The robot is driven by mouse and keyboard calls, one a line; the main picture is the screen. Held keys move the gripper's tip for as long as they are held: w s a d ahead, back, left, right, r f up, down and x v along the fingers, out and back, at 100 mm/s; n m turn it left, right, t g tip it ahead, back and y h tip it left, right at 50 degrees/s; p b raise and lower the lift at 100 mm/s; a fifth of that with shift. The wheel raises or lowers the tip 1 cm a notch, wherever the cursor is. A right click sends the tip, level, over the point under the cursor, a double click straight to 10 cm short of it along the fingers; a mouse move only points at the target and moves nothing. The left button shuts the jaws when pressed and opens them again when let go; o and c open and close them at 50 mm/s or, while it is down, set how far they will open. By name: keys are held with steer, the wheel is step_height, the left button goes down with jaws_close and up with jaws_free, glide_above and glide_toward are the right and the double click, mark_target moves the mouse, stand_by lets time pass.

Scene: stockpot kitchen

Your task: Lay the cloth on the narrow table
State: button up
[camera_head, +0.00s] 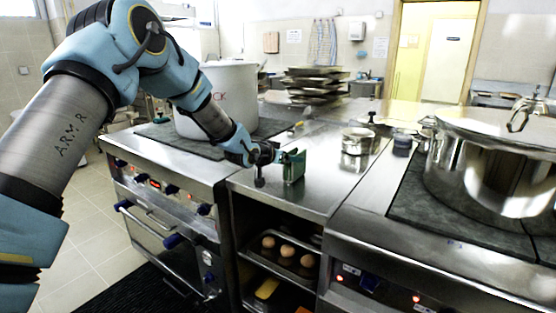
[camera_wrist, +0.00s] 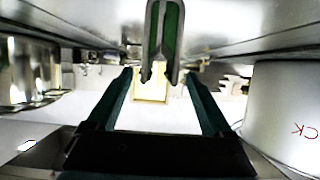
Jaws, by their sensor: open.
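A small green folded piece, which looks like the cloth (camera_head: 293,168), stands upright on the steel top of the narrow table (camera_head: 318,190) between the two stoves. My gripper (camera_head: 279,157) is just left of it, low over the tabletop. In the wrist view, which looks upside down, the cloth (camera_wrist: 172,38) shows as two green-and-grey leaves with a gap between them. It lies between the lines of the open fingers (camera_wrist: 158,75), toward the top of the picture. I see nothing gripped. Whether a finger touches the cloth is unclear.
A large white pot (camera_head: 215,95) stands on the left stove, behind my arm. A big steel pot (camera_head: 490,165) stands on the right stove. A small steel pot (camera_head: 357,141) and a dark blue jar (camera_head: 402,144) are right of the cloth. The front tabletop is clear.

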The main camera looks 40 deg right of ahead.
steer(key=b+v, duration=0.1)
steer(key=v, duration=0.6)
steer(key=w+a+f+n+t+y, duration=0.1)
steer(key=w+a+n+y, duration=0.15)
steer(key=a, duration=0.95)
steer(key=w+a+f+n+y, duration=0.15)
steer(key=w+a+y, duration=0.25)
steer(key=a, duration=0.7)
steer(key=w+a+f+n+t+y, duration=0.1)
steer(key=w+a+n+y, duration=0.2)
steer(key=a, duration=0.9)
steer(key=s+a+n+g+y, duration=0.1)
steer(key=s+a+n+g, duration=0.1)
steer(key=s+a, duration=0.5)
steer(key=s+a+n+g+y, duration=0.2)
steer(key=s+a, duration=0.6)
steer(key=a, duration=0.8)
steer(key=f+n, duration=0.1)
steer(key=n, duration=0.1)
steer(key=shift+s+a+n, duration=0.15)
steer(key=shift+s+n, duration=0.2)
steer(key=shift+n, duration=0.05)
steer(key=shift+w+y, duration=0.1)
steer(key=shift+y, duration=0.15)
steer(key=shift+c, duration=0.3)
